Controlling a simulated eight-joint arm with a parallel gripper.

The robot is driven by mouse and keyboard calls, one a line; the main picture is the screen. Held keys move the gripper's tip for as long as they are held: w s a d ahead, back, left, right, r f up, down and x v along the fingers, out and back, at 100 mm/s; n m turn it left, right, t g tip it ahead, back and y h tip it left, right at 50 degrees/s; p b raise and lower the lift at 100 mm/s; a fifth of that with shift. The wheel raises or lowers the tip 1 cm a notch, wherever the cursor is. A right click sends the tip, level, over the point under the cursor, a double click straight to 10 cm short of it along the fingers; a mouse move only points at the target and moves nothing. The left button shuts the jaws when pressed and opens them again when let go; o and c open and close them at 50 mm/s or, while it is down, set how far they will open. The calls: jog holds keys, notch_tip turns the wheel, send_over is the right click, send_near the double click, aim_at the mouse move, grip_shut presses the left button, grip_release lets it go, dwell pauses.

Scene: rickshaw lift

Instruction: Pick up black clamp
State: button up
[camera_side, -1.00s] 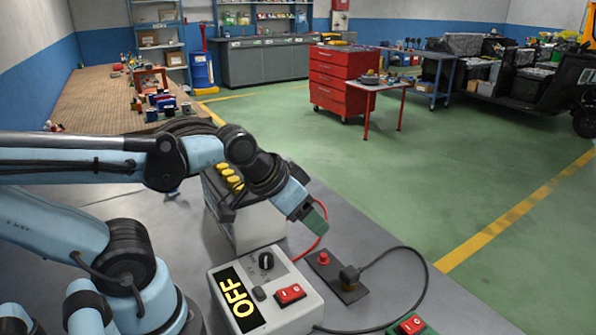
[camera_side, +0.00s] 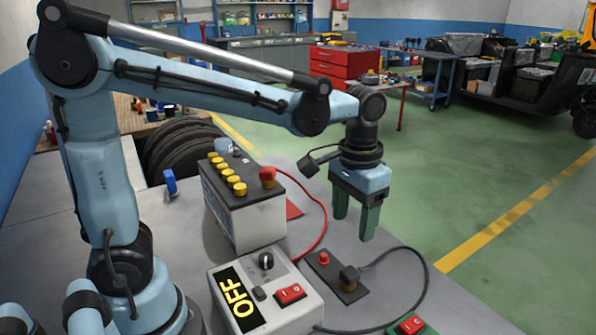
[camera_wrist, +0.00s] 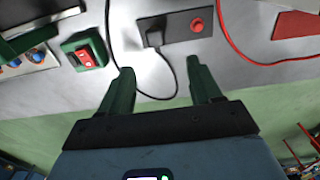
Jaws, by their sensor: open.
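The black clamp (camera_side: 349,275) sits on a dark plate (camera_side: 324,268) beside a red knob (camera_side: 324,258), with a black cable running from it. My gripper (camera_side: 353,228) points down, open and empty, above and behind the clamp in the side view. In the wrist view the clamp (camera_wrist: 155,38) lies beyond the fingertips, roughly between their lines, and my gripper (camera_wrist: 160,66) is apart from it.
A control box (camera_side: 241,304) reading OFF stands at the front. A battery (camera_side: 245,215) with yellow caps and a red clamp (camera_side: 267,176) stands left of my gripper. A red cable (camera_side: 324,228) curves nearby. A green switch box (camera_wrist: 84,50) shows in the wrist view.

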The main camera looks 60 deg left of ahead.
send_over(350, 271)
jog(key=f, duration=0.6)
jog(key=shift+w+a+f, duration=0.1)
jog(key=shift+a+f, duration=0.2)
jog(key=shift+f, duration=0.1)
jog(key=shift+d+f, duration=0.2)
jog(key=shift+f, duration=0.75)
jog(key=shift+d+f, duration=0.2)
jog(key=shift+f, duration=1.55)
jog(key=c, duration=1.1)
jog(key=shift+r, duration=0.15)
